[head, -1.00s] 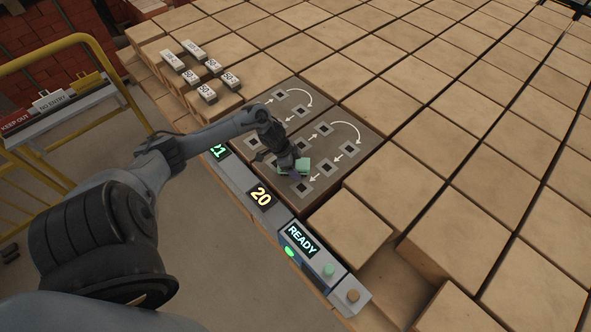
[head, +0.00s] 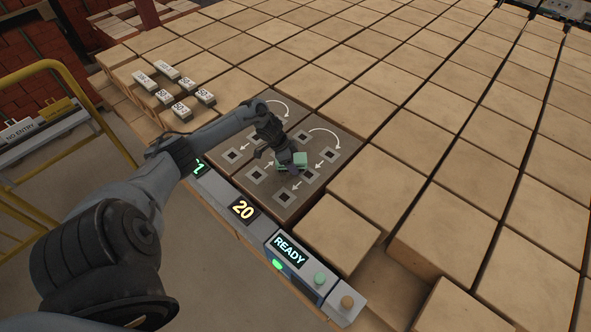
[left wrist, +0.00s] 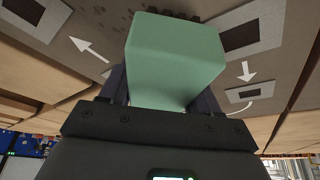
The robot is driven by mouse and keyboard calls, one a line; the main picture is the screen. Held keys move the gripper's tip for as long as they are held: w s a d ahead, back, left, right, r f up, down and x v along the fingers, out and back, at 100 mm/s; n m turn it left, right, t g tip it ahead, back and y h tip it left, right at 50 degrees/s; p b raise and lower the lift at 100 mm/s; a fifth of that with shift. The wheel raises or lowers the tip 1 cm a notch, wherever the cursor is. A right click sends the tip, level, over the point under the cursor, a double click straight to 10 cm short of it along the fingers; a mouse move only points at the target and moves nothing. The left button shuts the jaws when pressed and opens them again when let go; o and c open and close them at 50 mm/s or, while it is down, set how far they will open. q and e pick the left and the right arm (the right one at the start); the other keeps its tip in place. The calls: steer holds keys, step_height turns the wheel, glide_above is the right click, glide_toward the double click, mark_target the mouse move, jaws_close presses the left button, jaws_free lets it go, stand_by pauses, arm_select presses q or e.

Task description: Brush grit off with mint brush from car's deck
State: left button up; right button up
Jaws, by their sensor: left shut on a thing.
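My left gripper (head: 286,160) is shut on the mint brush (head: 300,160). The brush is a pale green block with dark bristles at its far edge, and it fills the middle of the left wrist view (left wrist: 176,55). My gripper holds it over the car's deck (head: 285,199), a dark grey-brown surface with square sockets and white arrows. Dark specks of grit (left wrist: 118,20) show on the deck beside the brush in the left wrist view. Whether the bristles touch the deck is hard to tell. My right gripper is not in view.
A control strip with a READY display (head: 289,250) and buttons runs along the deck's near edge. Small labelled weights (head: 165,97) stand on bricks at the left. A yellow railing (head: 85,95) stands at far left.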

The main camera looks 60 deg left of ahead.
mark_target(295, 157)
arm_select(q)
steer(key=shift+w+a+f, duration=0.25)
steer(key=shift+w+f, duration=0.05)
steer(key=shift+w, duration=0.1)
step_height(295, 157, up, 4)
steer(key=p, duration=0.3)
steer(key=shift+d+f, duration=0.1)
steer(key=shift+d, duration=0.05)
step_height(295, 157, up, 5)
steer(key=p, duration=0.4)
steer(key=shift+f+p, duration=0.15)
steer(key=shift+p, duration=0.25)
